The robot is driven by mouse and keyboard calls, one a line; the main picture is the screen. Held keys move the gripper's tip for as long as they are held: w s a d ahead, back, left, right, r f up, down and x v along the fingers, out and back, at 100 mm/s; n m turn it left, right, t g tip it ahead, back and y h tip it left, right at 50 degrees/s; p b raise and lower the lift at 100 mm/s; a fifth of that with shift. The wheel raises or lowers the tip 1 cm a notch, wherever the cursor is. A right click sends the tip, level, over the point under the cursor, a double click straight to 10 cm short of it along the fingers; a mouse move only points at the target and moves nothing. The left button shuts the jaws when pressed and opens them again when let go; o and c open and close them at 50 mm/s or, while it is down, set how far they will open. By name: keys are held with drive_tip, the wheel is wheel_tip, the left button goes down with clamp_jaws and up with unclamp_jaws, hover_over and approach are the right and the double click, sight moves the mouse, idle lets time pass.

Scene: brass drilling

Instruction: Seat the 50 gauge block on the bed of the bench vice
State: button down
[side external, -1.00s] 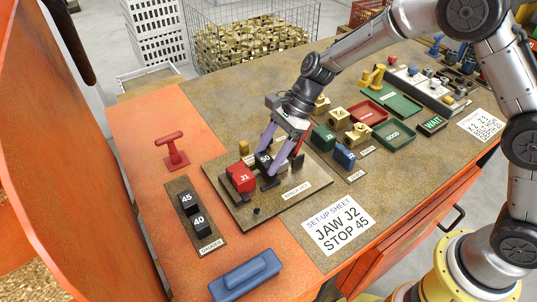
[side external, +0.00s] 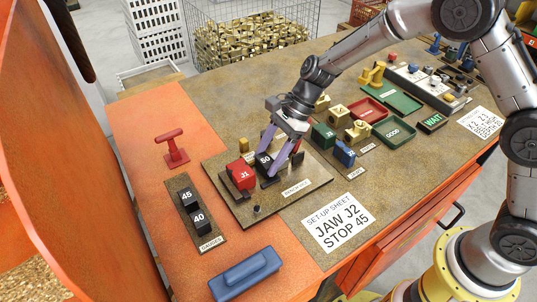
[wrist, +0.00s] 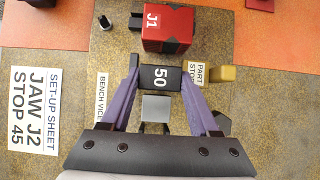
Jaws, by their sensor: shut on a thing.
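The black 50 gauge block (side external: 264,160) is between the purple fingers of my gripper (side external: 274,163), which is shut on it. In the wrist view the block (wrist: 160,79) shows its white 50 facing the camera, with a finger at each side. It is over the bench vice (side external: 262,198), beside the red J1 jaw (side external: 240,174); the wrist view shows this jaw (wrist: 168,28) just beyond it. The fingers partly hide the block's lower part, so I cannot tell whether it touches the bed. A grey square face (wrist: 156,108) lies on the near side of the block.
The 45 (side external: 188,200) and 40 (side external: 201,221) blocks stand on the gauges strip at left. A brass part stop (wrist: 222,73) is close to one finger. A green jaw block (side external: 323,136) and blue jaw block (side external: 344,152) stand right of the vice. The set-up sheet (side external: 338,222) lies in front.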

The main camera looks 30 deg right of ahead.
idle(0.3)
drive_tip(key=shift+c, duration=0.9)
unclamp_jaws()
drive_tip(key=shift+o, duration=0.7)
drive_tip(key=shift+o, duration=0.2)
drive_tip(key=shift+f, duration=0.15)
drive_tip(key=shift+r, duration=3.6)
drive_tip(key=shift+d, duration=0.1)
